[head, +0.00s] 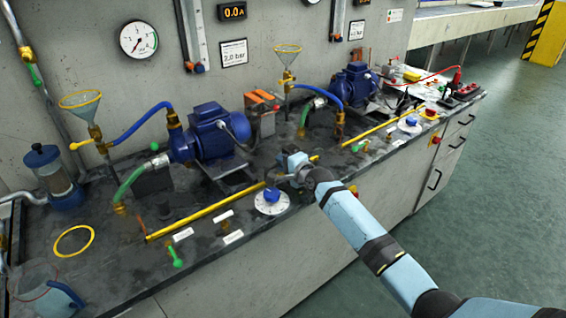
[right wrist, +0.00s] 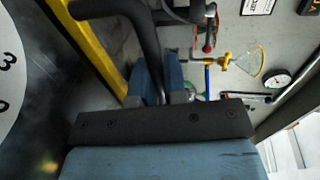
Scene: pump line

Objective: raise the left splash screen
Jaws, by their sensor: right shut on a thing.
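The left splash screen shows as a long yellow bar (head: 212,211) low along the bench front, before the left pump; a clear pane cannot be made out. The bar also runs up the left of the right wrist view (right wrist: 92,48). My right gripper (head: 290,167) is at the bar's right part. In the right wrist view its blue fingers (right wrist: 160,80) are shut on a dark curved handle (right wrist: 146,40) beside the bar. How the handle joins the screen is hidden. My left gripper is not in view.
A white dial with a blue knob (head: 271,201) sits just below my right gripper. The left blue pump (head: 212,132) and a yellow-rimmed funnel (head: 81,100) stand behind the bar. A second yellow bar (head: 382,128) lies farther right. A green-handled valve (head: 176,258) is at the front.

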